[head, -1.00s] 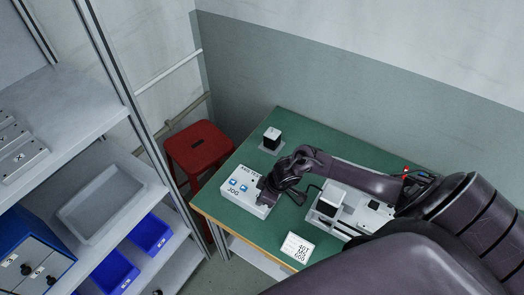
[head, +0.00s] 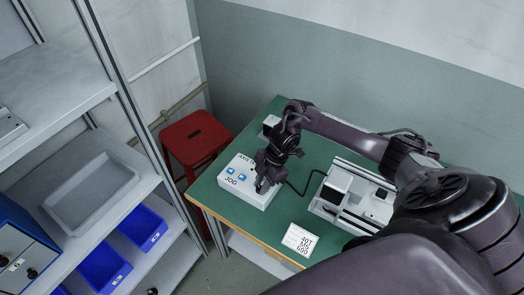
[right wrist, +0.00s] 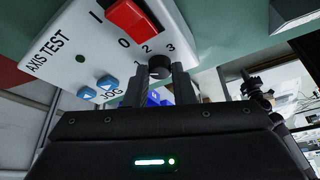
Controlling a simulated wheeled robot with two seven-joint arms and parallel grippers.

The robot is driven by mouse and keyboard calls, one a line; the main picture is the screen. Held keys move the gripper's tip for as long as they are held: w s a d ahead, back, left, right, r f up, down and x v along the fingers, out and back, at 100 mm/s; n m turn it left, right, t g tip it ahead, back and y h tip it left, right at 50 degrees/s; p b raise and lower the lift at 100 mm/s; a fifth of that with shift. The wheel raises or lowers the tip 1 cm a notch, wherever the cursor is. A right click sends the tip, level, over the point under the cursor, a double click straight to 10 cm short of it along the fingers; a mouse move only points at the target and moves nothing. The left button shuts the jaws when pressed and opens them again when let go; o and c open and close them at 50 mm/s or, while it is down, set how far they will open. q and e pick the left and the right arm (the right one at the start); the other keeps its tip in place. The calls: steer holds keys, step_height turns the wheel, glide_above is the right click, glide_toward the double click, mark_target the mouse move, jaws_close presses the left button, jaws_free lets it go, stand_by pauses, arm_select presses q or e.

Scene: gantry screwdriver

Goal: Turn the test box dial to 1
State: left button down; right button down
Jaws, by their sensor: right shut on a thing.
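The white test box (head: 237,192), marked AXIS TEST and JOG, sits on the green table. In the right wrist view the box (right wrist: 88,40) shows a red switch (right wrist: 133,18), two blue jog buttons (right wrist: 97,88) and a black dial (right wrist: 159,66) with 1, 2 and 3 around it. My right gripper (head: 262,188) is over the right part of the box. In the right wrist view its fingers (right wrist: 159,78) are shut on the dial, one on each side. The dial's pointer cannot be made out. My left gripper is not in view.
The gantry device (head: 352,192) stands right of the box, with a black cable between them. A label card (head: 300,240) lies at the table's front edge. A red stool (head: 195,138) and a shelf with a grey tray (head: 90,192) and blue bins (head: 143,228) are left.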

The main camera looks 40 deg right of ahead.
steer(key=shift+d+f+n+b, duration=0.1)
steer(key=shift+n+b, duration=0.25)
steer(key=shift+n, duration=0.15)
steer(key=c, duration=1.2)
jaws_free()
steer(key=shift+c, duration=0.2)
steer(key=shift+r, duration=0.2)
steer(key=shift+w+d+r, duration=0.1)
steer(key=shift+d+r, duration=0.05)
steer(key=shift+r, duration=0.15)
steer(key=v, duration=0.7)
steer(key=shift+b, duration=0.35)
